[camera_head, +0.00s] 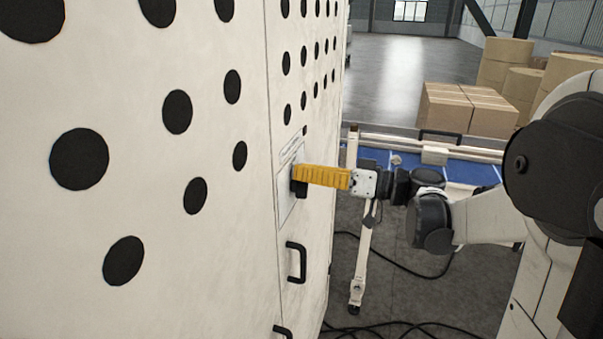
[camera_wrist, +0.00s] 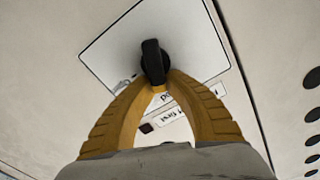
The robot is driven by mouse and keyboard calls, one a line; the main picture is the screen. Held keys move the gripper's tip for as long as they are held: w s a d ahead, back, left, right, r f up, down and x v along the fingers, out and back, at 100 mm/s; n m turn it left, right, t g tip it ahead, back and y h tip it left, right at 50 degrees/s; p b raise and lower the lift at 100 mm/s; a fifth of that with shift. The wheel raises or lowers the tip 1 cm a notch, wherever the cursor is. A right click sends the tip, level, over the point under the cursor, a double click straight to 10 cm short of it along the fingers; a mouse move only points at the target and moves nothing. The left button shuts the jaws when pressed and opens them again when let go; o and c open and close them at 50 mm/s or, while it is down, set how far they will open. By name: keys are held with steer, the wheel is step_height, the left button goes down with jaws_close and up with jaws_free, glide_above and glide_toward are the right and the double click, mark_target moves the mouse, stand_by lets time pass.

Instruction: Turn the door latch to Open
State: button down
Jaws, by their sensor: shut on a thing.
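The door latch is a black knob (camera_wrist: 153,60) on a pale square plate (camera_wrist: 120,45) on the white cabinet door. My gripper (camera_wrist: 160,85) has yellow ribbed fingers, which close in on the near end of the knob from both sides in the wrist view. In the head view my gripper (camera_head: 298,175) reaches from the right to the plate (camera_head: 287,185), with the dark latch (camera_head: 300,188) mostly hidden behind the fingertips. Labels beside the latch (camera_wrist: 168,112) are partly covered by the fingers, and I cannot read them fully.
Black handles (camera_head: 297,262) stick out from the door below the latch. The cabinet wall (camera_head: 130,230) with black round holes fills the left. A blue-topped conveyor (camera_head: 460,170) and cardboard boxes (camera_head: 462,108) stand behind my arm. Cables (camera_head: 400,270) lie on the floor.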

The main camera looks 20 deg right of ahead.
steer(key=m, duration=0.3)
steer(key=m+b, duration=0.1)
steer(key=shift+w+d+f+m, duration=0.25)
steer(key=shift+w+f+m, duration=0.05)
steer(key=shift+w+f, duration=0.05)
steer(key=m, duration=0.3)
steer(key=f+m+b, duration=0.1)
steer(key=shift+w+d+m, duration=0.2)
steer(key=shift+w+m, duration=0.05)
steer(key=shift+m, duration=0.05)
